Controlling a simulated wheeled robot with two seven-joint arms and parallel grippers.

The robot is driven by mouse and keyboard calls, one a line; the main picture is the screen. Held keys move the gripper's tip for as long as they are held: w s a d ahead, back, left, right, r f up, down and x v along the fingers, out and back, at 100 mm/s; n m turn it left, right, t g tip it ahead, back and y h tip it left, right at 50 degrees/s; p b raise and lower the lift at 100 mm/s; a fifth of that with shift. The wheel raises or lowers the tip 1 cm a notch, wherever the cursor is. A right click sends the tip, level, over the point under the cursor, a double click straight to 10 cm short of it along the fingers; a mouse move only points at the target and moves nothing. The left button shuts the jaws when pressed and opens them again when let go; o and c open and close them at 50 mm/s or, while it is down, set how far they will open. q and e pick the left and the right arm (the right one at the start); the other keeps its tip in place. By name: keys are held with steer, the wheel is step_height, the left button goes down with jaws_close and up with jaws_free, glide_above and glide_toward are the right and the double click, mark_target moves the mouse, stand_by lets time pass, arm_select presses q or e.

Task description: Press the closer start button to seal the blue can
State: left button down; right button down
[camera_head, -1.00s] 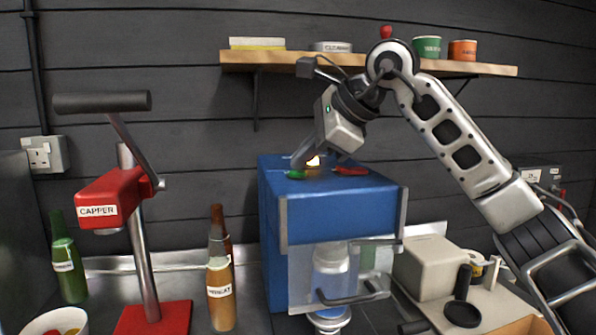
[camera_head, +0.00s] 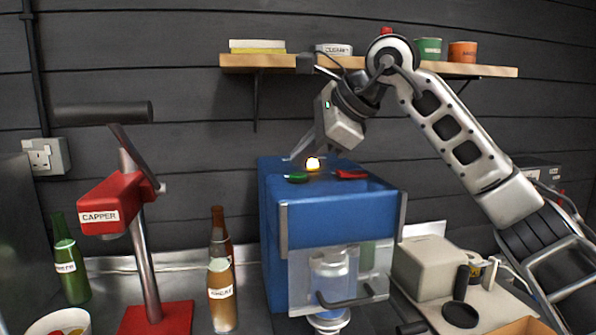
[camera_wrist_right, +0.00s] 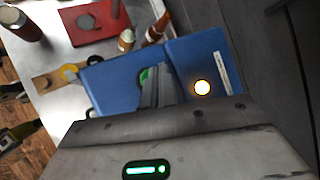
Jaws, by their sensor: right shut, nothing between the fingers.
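The closer is a blue box-shaped machine (camera_head: 335,215) on the counter. Its top has a green button (camera_head: 297,178), a red button (camera_head: 351,174) and a glowing amber lamp (camera_head: 313,163). A pale can shape (camera_head: 332,283) stands behind the clear front guard (camera_head: 375,270); its blue colour is not clear. My right gripper (camera_head: 303,152) is shut and empty, just above the machine's top near the green button and lamp. In the right wrist view, its fingers (camera_wrist_right: 154,82) partly cover the green button (camera_wrist_right: 143,77), with the lamp (camera_wrist_right: 202,88) to their right. My left gripper is not in view.
A red capper (camera_head: 110,205) and brown bottles (camera_head: 221,290) stand left of the machine, with a green bottle (camera_head: 70,268) farther left. A beige device (camera_head: 428,268) stands to the right. A wooden shelf (camera_head: 280,62) with tubs is above, behind my right arm.

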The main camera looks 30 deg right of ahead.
mark_target(304, 175)
steer(key=shift+r, duration=0.2)
step_height(304, 175, up, 2)
steer(key=p, duration=0.2)
steer(key=shift+r+p, duration=0.2)
steer(key=shift+p, duration=0.15)
steer(key=shift+r+p, duration=0.3)
steer(key=shift+r, duration=0.85)
steer(key=shift+f, duration=0.1)
